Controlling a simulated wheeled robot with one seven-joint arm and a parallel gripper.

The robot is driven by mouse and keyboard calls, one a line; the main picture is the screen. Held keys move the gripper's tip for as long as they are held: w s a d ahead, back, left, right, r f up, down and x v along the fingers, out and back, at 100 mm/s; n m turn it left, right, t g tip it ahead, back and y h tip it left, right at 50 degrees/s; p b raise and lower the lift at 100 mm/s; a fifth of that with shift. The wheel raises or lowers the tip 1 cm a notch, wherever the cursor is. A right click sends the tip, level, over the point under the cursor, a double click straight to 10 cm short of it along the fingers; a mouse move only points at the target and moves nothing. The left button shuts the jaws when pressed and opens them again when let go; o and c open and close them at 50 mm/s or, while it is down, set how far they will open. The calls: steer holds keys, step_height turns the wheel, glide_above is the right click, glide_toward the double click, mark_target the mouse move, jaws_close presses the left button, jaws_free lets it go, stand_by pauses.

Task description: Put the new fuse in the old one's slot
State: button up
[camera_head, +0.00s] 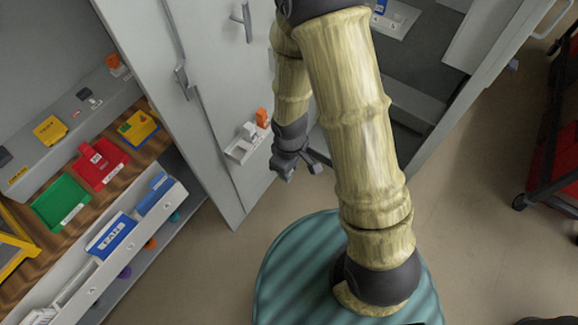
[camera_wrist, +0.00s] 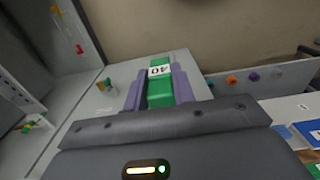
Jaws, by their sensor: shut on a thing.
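My gripper (camera_head: 298,168) hangs beside the open grey cabinet door in the head view. In the wrist view its two purple fingers (camera_wrist: 158,92) are shut on a green fuse (camera_wrist: 160,95) marked 40. The fuse lies between the fingers, pointing away from the palm, and is hidden in the head view. A small light box (camera_head: 240,150) with an orange part (camera_head: 262,117) is on the door, just left of my gripper. I cannot tell which slot held the old fuse.
Green (camera_head: 62,202), red (camera_head: 100,163) and yellow (camera_head: 139,127) trays stand on the wooden shelf at left. A ledge in front carries a blue FAN block (camera_head: 111,236). A red cart (camera_head: 560,150) is at far right. Floor (camera_head: 470,220) between is clear.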

steer(key=shift+w+d, duration=0.1)
steer(key=w+d+f+m, duration=0.8)
steer(key=w+d+m, duration=0.2)
steer(key=w+d, duration=0.2)
steer(key=shift+w+f+m, duration=0.3)
steer(key=shift+w, duration=0.1)
steer(key=shift+s, duration=0.1)
